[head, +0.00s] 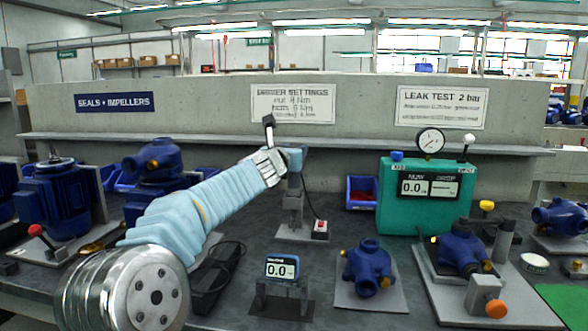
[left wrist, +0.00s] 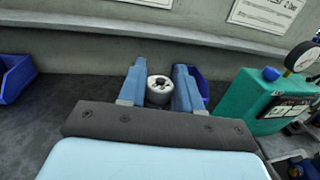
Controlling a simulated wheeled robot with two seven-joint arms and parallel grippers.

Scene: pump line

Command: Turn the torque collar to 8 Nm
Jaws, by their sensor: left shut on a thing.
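My left gripper (head: 293,158) reaches in from the left to the top of the upright grey driver (head: 294,196) in the head view. In the left wrist view, its two blue fingers (left wrist: 159,93) stand on either side of a round white-grey collar (left wrist: 159,84) with a dark centre, and it is shut on it. The fingers hide the collar in the head view, and no scale on it can be read. A wall sign (head: 293,103) headed "Driver settings" has a first line that seems to read 8 Nm. My right gripper is not in view.
A small display (head: 282,268) on a stand reads 0.0. A blue pump housing (head: 368,262) sits on a plate to its right. The green leak tester (head: 398,218) with a gauge (head: 430,142) stands further right. A blue bin (head: 362,193) is behind.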

